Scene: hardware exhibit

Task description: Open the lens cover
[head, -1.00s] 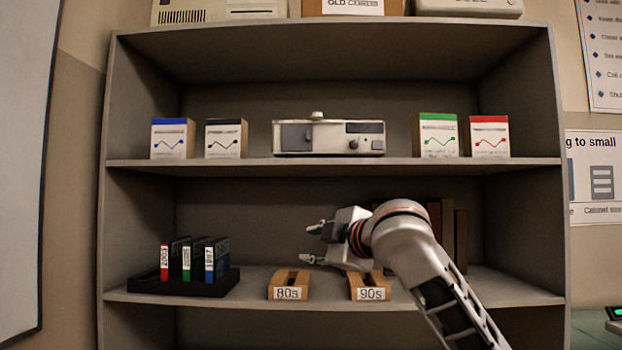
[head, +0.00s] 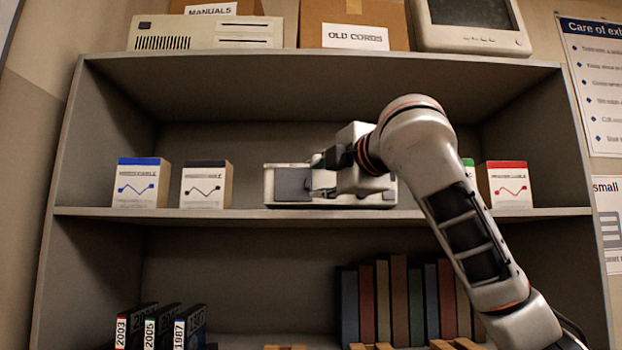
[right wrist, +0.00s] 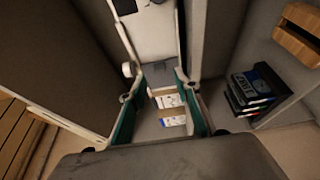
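A white box-shaped device (head: 282,200) stands on the upper shelf. A dark grey panel, seemingly the lens cover (head: 291,184), fills its left front and looks closed. My right gripper (head: 318,178) is in front of the device, near the cover's right edge, and hides much of the device's middle and right. In the right wrist view the device (right wrist: 158,35) shows at the top, with the grey panel just beyond the fingers. The fingers of the right gripper (right wrist: 158,92) are apart with nothing seen between them. I cannot tell whether they touch the panel. My left gripper is not in view.
Boxes with blue (head: 140,184) and dark (head: 207,185) tops stand left of the device. A red-topped box (head: 506,186) stands right; a green-topped one is mostly hidden by my arm. The upper shelf board (head: 180,213) has a clear front edge. Books (head: 398,300) stand below.

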